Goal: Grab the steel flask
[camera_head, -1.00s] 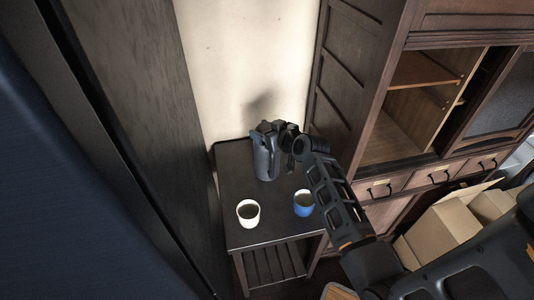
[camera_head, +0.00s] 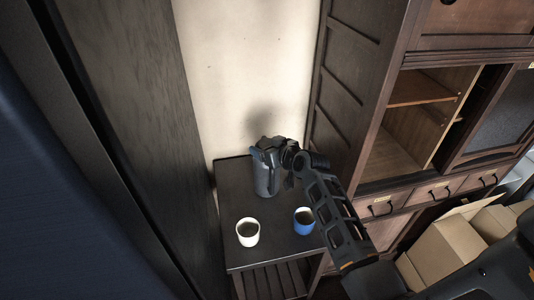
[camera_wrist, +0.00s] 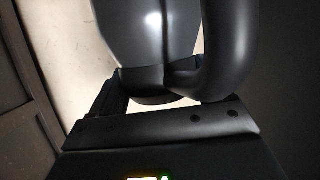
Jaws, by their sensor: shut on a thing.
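The steel flask (camera_head: 266,181) is a grey, upright vessel at the back of the small dark table (camera_head: 278,246). My gripper (camera_head: 268,150) is at its top, reaching in from the right, and is shut on it. The gripper hides the flask's upper part. In the wrist view the flask's shiny grey body (camera_wrist: 147,32) fills the top middle, with a thick curved handle (camera_wrist: 234,50) to its right. I cannot tell whether the flask's base touches the table.
A white cup (camera_head: 247,232) stands at the table's front left, and a blue cup (camera_head: 304,221) at the right beneath my arm. A wooden cabinet (camera_head: 350,90) rises on the right, with an open cardboard box (camera_head: 440,250) before it. A dark panel (camera_head: 130,120) is close on the left.

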